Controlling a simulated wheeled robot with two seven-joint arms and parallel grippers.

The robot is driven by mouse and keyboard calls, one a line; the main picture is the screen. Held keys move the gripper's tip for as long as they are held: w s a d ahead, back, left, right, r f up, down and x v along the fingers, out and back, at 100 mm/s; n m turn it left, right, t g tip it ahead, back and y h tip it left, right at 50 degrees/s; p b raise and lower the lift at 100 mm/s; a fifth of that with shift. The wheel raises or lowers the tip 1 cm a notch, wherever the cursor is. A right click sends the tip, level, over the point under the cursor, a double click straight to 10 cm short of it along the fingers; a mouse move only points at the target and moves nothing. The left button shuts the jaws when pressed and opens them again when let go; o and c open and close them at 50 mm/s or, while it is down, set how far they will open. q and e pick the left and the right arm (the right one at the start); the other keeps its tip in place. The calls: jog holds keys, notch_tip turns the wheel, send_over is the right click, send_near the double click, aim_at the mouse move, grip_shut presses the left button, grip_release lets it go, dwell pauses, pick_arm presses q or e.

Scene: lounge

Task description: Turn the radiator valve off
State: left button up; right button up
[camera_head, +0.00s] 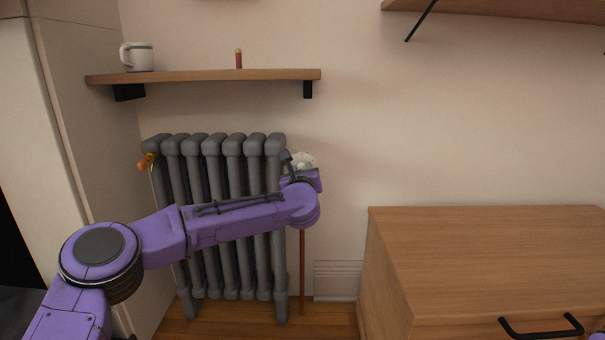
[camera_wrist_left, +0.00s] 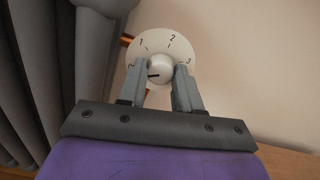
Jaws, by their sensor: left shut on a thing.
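The radiator valve is a white round dial (camera_head: 304,160) on a copper pipe at the right end of the grey radiator (camera_head: 231,170). In the left wrist view the dial (camera_wrist_left: 163,52) faces me, with numbers 1, 2 and 3 along its rim and a raised centre knob (camera_wrist_left: 160,70). A dark pointer mark on the knob points to the left and slightly down. My left gripper (camera_wrist_left: 159,73) is shut on the knob, one grey finger on each side. In the head view my left gripper (camera_head: 300,170) reaches the dial and partly hides it.
A wooden shelf (camera_head: 200,76) above the radiator carries a mug (camera_head: 137,57) and a small red item (camera_head: 239,59). A brass fitting (camera_head: 147,162) is at the radiator's left end. A wooden cabinet (camera_head: 490,250) stands at the right. The wall between is clear.

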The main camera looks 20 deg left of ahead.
pick_arm(q)
jog(key=shift+d+f, duration=0.1)
jog(key=o, duration=1)
jog(key=shift+o, duration=0.2)
jog(key=shift+s, duration=0.1)
jog(key=shift+s, duration=0.3)
jog(key=p+v, duration=0.2)
jog(key=v, duration=0.7)
jog(key=shift+s+d+p, duration=0.15)
jog(key=shift+s+p, duration=0.2)
jog(key=shift+s, duration=0.05)
pick_arm(e)
jog(key=shift+w+a+r+m, duration=0.1)
jog(key=shift+a+r+m, duration=0.5)
jog(key=shift+a+r, duration=0.5)
jog(key=shift+d+r, duration=0.1)
jog(key=shift+d, duration=0.05)
